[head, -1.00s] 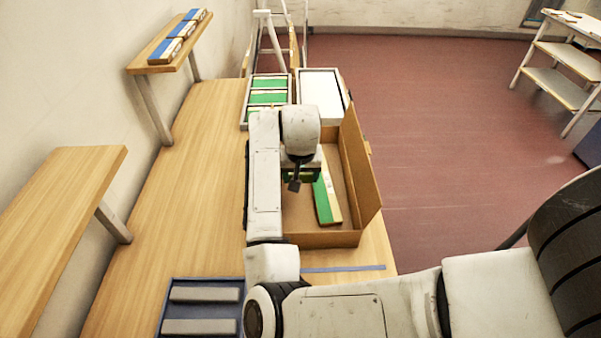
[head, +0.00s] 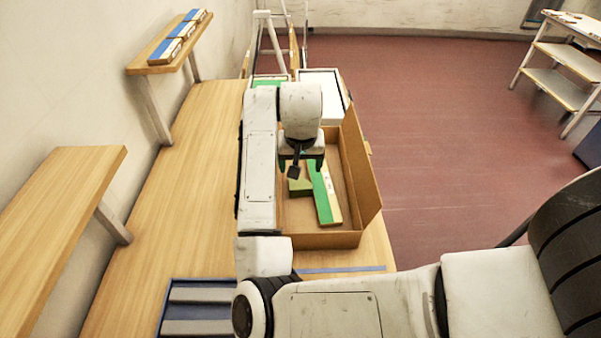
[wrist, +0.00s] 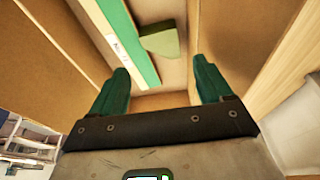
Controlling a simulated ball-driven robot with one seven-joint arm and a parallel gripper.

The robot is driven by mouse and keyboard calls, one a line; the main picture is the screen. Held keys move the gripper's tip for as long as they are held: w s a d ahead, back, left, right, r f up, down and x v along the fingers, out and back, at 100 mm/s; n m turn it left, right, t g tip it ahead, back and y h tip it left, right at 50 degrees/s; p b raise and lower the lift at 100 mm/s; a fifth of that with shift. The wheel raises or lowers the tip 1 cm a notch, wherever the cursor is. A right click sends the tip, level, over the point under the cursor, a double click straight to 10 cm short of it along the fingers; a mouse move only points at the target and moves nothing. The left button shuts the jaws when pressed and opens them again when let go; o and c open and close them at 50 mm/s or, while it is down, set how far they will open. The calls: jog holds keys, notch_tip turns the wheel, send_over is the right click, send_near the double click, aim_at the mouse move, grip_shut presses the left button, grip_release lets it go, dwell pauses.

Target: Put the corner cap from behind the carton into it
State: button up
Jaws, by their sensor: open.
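The open carton (head: 320,239) stands on the bench, with a long green and cream box (head: 326,197) lying in it. A small green block, which looks like the corner cap (head: 299,187), lies inside the carton, left of the long box. In the wrist view the cap (wrist: 160,42) lies on the carton floor beside the long box (wrist: 125,35); whether they touch is unclear. My gripper (head: 300,164) is above the carton. Its green fingers (wrist: 161,68) are spread and empty, apart from the cap. My arm hides the carton's left side in the head view.
Behind the carton stand a tray with green boxes (head: 270,78) and a white-filled tray (head: 322,84). A blue tray with grey bars (head: 200,312) is at the front left. Wall shelves (head: 165,52) flank the bench, whose left part (head: 190,190) is clear.

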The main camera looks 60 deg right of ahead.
jog(key=v, duration=0.7)
jog(key=shift+r, duration=0.15)
